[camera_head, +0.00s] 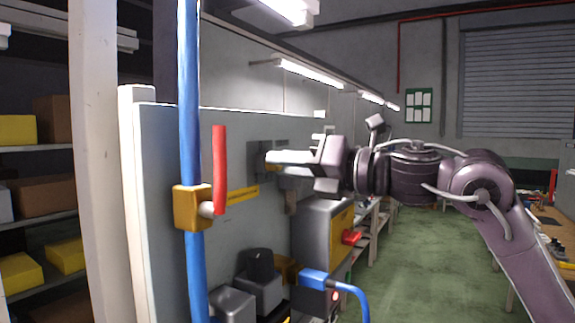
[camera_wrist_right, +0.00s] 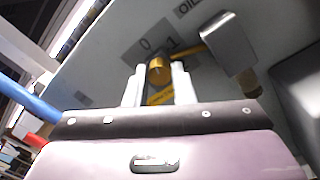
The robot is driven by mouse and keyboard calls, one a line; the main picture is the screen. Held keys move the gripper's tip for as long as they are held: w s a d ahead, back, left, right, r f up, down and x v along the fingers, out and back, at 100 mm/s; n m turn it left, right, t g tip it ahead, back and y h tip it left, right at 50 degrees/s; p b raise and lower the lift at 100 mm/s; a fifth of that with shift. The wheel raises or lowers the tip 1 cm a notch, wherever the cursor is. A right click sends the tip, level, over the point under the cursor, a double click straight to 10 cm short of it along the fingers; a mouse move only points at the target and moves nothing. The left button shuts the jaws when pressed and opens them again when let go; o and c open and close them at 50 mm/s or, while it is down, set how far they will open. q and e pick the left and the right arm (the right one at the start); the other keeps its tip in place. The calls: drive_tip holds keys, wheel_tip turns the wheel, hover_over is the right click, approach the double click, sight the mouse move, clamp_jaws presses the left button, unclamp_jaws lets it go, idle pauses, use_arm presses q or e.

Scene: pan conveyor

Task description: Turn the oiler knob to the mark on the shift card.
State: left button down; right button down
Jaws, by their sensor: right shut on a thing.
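My right gripper (camera_head: 270,161) reaches in from the right to the grey panel (camera_head: 160,150) in the head view. In the right wrist view, its two pale fingers (camera_wrist_right: 158,86) are shut on the brass-coloured oiler knob (camera_wrist_right: 158,69), one on each side. Behind the knob is a grey dial plate (camera_wrist_right: 146,46) with the digits 0 and 1 readable, and what looks like a 2 partly behind a finger. The letters "OIL" show above it. Which mark the knob points to cannot be told. No shift card can be made out for sure. My left gripper is out of view.
A blue pipe (camera_head: 188,100) with a red lever (camera_head: 219,170) stands in front of the panel. A grey and yellow box (camera_head: 312,232) with a red knob (camera_head: 351,238) is below my right gripper. A green board with white sheets (camera_head: 419,104) hangs on the far wall.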

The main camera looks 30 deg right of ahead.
drive_tip(key=m, duration=0.9)
drive_tip(key=shift+f+t, duration=0.1)
drive_tip(key=shift+t, duration=0.2)
idle(0.4)
drive_tip(key=c, duration=1.2)
unclamp_jaws()
